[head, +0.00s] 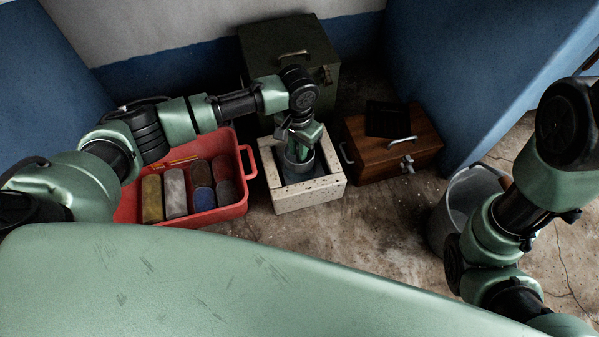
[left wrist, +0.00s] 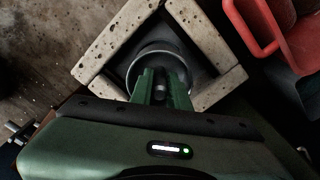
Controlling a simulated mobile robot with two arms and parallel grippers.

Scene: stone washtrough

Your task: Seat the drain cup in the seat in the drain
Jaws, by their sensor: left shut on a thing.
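The drain cup (head: 298,163) is a grey metal round cup. It is in the dark basin of the pale stone washtrough (head: 310,196), near the middle of the head view. My left gripper (head: 302,146) reaches down from above and is shut on the cup. In the left wrist view the cup's round rim (left wrist: 160,53) shows inside the trough's square stone rim (left wrist: 102,53), with the green fingers (left wrist: 160,88) at it. The drain and its seat are hidden below the cup and gripper. I cannot tell whether the cup touches the bottom. My right gripper is not in view.
A red tray (head: 239,207) with several coloured blocks stands left of the trough. A wooden box (head: 425,143) stands to the right, a dark green box (head: 285,40) behind. A grey bucket (head: 440,225) stands near my right arm. The floor in front is clear.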

